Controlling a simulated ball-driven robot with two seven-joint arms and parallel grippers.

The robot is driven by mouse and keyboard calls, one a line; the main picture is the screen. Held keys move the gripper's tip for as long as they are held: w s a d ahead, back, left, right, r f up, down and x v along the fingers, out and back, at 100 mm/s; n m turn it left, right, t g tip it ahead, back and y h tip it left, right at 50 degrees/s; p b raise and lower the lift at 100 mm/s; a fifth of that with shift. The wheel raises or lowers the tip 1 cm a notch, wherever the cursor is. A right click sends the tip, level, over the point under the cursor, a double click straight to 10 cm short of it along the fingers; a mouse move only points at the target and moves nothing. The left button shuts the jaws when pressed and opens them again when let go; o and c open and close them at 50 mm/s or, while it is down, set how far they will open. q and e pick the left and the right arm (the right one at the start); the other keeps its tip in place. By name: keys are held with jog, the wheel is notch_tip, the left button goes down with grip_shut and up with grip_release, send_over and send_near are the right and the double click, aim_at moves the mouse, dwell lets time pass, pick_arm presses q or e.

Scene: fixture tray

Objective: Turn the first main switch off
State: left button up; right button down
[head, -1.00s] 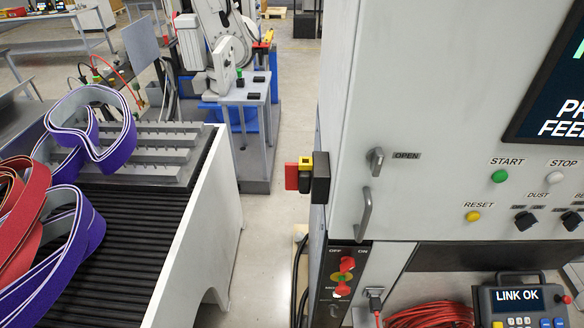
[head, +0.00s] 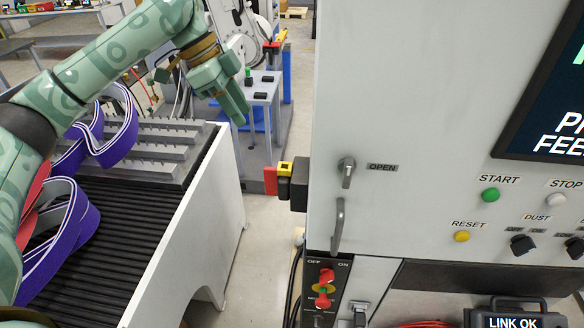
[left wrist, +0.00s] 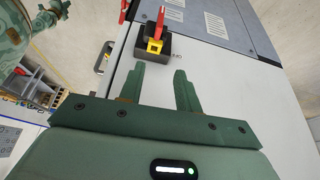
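A red rotary switch (head: 325,280) with OFF and ON labels sits on a dark panel low on the grey cabinet. A second switch (head: 270,180), with a red handle, yellow part and black box, juts from the cabinet's left side. What appears to be this side switch shows beyond my fingers in the left wrist view (left wrist: 154,45). My left gripper (head: 240,114) hangs over the gap left of the cabinet, above and left of both switches and apart from them. In the left wrist view its fingers (left wrist: 158,82) are spread and empty. My right gripper is out of view.
The cabinet (head: 400,110) carries a latch marked OPEN, a vertical handle (head: 338,225) and several buttons. A ribbed conveyor (head: 100,225) with purple-edged belts (head: 62,240) stands at left. The floor gap between conveyor and cabinet is narrow and mostly clear.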

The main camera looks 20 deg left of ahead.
aim_at(266, 168)
pick_arm(q)
jog(key=shift+y, duration=0.3)
jog(key=b+x, duration=0.1)
jog(key=x, duration=0.4)
jog(key=s+b+x, duration=0.1)
jog(key=x, duration=0.4)
jog(key=a+b+x, duration=0.1)
jog(key=x, duration=0.4)
jog(key=shift+s+d+f, duration=0.1)
jog(key=shift+f, duration=0.4)
jog(key=shift+d+f, duration=0.2)
jog(key=shift+f, duration=0.15)
grip_shut()
